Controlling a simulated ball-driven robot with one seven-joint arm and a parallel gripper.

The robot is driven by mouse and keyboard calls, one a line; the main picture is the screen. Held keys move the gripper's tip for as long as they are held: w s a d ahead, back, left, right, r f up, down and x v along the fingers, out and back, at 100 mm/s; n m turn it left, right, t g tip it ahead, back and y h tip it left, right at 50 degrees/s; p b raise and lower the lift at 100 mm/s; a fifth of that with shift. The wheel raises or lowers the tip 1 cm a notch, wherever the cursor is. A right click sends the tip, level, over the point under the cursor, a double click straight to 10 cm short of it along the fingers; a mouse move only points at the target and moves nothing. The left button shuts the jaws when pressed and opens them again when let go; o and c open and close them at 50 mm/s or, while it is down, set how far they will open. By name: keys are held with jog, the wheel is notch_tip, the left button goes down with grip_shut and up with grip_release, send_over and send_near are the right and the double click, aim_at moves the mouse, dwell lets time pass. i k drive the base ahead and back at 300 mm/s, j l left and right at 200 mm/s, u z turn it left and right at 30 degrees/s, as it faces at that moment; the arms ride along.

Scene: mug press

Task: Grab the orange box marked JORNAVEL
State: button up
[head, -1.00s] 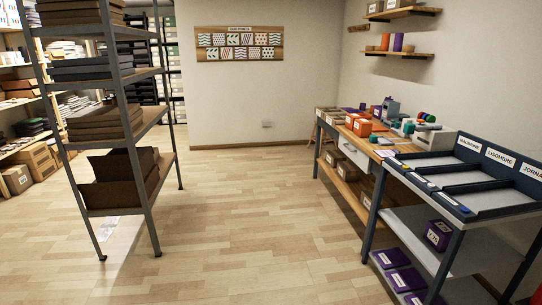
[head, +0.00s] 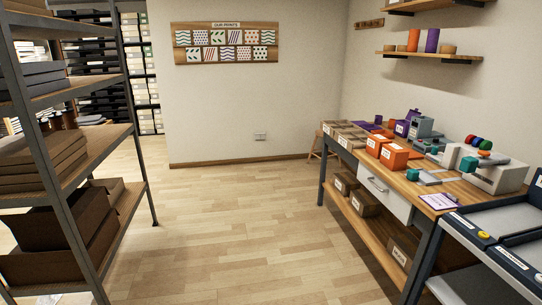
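Two orange boxes stand on the wooden workbench (head: 450,188) at the right in the head view. The nearer orange box (head: 399,154) and the farther orange box (head: 377,140) stand close together, each with a white label. The lettering on both is too small to read, so I cannot tell which is marked JORNAVEL. My gripper is not in view.
Brown boxes (head: 341,130), purple items and grey machines (head: 499,175) share the bench. A dark sorting rack (head: 520,253) stands at the near right. A metal shelf (head: 137,160) is at the left. Wooden floor (head: 235,230) between is clear.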

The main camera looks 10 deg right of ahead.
aim_at(374, 143)
jog(key=i, duration=1.9)
